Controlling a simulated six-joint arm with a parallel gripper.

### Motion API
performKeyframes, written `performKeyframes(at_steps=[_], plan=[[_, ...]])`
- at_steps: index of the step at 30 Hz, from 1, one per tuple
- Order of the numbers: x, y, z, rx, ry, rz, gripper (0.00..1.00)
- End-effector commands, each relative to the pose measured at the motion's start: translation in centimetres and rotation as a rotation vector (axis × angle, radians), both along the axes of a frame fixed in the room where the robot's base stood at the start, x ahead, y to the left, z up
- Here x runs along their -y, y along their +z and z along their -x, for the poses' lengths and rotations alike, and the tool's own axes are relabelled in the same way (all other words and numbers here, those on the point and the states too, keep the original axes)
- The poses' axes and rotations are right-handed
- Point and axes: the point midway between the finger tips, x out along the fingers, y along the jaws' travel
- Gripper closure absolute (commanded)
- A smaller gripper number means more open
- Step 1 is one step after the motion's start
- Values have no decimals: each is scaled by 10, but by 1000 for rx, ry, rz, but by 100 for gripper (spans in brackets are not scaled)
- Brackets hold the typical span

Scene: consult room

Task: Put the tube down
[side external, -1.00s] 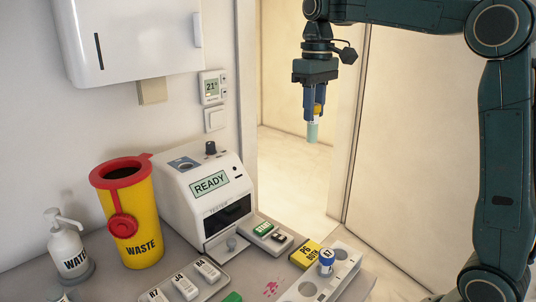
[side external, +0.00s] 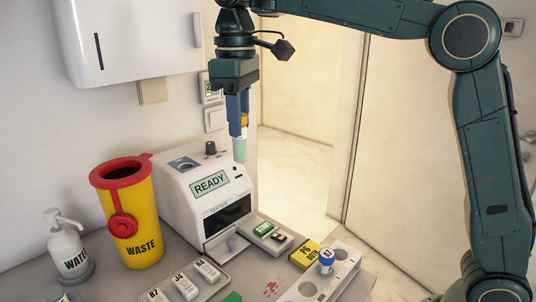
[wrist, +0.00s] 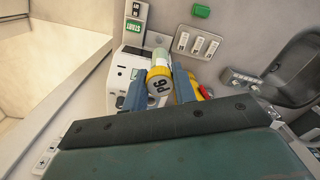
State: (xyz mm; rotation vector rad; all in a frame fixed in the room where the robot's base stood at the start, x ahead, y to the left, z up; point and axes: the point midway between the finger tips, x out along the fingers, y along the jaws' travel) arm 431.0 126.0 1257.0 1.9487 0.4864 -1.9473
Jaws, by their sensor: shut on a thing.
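My gripper (side external: 238,128) is shut on a tube with a yellow cap and a pale green body (side external: 240,150). It holds the tube upright in the air, in front of the upper right part of the white READY tester (side external: 166,192). In the wrist view the tube's yellow cap (wrist: 159,82) sits between the two blue fingers and bears a mark that looks like P6. A white rack (side external: 346,268) at the front right holds a blue-capped tube (side external: 326,261) and has empty round holes. A yellow card marked P6 BOTH (side external: 305,254) lies beside it.
A yellow waste bin (side external: 140,225) with a red rim and a pump bottle (side external: 66,245) stand at the left. A tray of labelled white blocks (side external: 186,285) lies in front. A pink stain (side external: 271,289) marks the table.

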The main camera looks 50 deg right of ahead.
Motion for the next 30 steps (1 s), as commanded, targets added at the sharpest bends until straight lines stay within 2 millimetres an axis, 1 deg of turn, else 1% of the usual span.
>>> performKeyframes(at_steps=[1, 3, 7, 9, 17, 18, 21, 25, 30], plan=[[-10, 0, 1, 0, 24, 0, 100], [-21, 0, 3, -1, 49, 1, 100], [-39, 0, 6, 0, 91, 0, 100], [-44, -3, 7, -2, 104, 1, 100], [-42, -27, 7, -2, 99, 1, 100], [-42, -33, 7, -3, 99, 1, 100], [-42, -43, 6, -2, 99, 1, 100], [-42, -49, 6, -1, 99, 1, 100], [-42, -51, 6, 1, 99, 0, 100]])
